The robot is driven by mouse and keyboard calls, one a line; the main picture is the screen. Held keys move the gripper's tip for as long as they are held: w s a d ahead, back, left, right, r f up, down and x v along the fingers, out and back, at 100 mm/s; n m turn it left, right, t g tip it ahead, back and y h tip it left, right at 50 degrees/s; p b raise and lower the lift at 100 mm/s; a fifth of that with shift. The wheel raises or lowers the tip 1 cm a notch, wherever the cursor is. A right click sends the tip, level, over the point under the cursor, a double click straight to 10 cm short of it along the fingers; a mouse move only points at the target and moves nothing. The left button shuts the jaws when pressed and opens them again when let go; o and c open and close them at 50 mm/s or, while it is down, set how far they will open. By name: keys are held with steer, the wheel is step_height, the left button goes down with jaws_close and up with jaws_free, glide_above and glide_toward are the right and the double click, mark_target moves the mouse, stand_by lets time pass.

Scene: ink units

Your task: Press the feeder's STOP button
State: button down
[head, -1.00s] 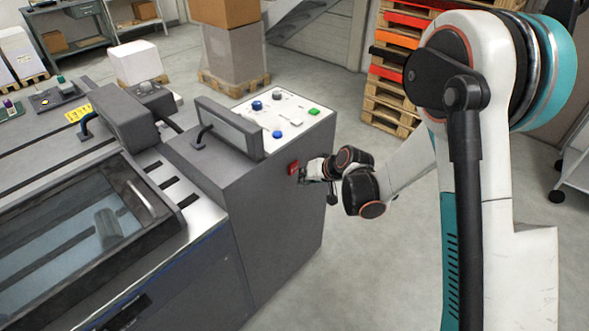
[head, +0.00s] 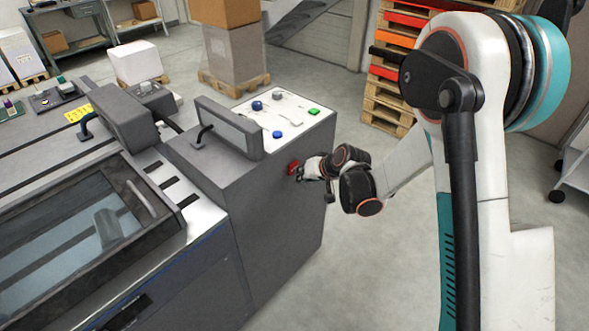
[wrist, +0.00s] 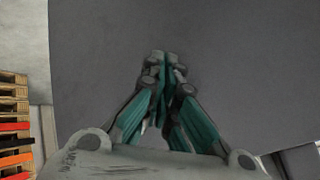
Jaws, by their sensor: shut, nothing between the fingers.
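The feeder (head: 270,220) is a dark grey cabinet with a white control panel on its sloped top. A small red button block (head: 293,167) sits on its right-hand side face. My gripper (head: 302,171) is shut and empty, its fingertips right at the red block; whether they touch it I cannot tell. In the wrist view my gripper (wrist: 166,62) points at the plain dark grey side of the feeder (wrist: 240,60). The red block does not show there and may be hidden behind the fingers. I cannot read any label on it.
The control panel (head: 262,120) carries blue, green and white buttons and knobs. A grey handled cover (head: 228,128) stands beside it. Stacked pallets (head: 385,100) are at the back right. The floor (head: 350,90) right of the feeder is clear.

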steer(key=shift+w+a, duration=0.3)
steer(key=shift+a, duration=0.05)
stand_by(0.7)
stand_by(0.4)
steer(key=shift+s+d, duration=0.55)
steer(key=shift+d, duration=0.1)
steer(key=shift+d, duration=0.1)
steer(key=s+d, duration=0.1)
steer(key=d, duration=0.1)
steer(key=s+d, duration=0.1)
steer(key=s, duration=0.1)
steer(key=shift+d, duration=0.4)
stand_by(0.5)
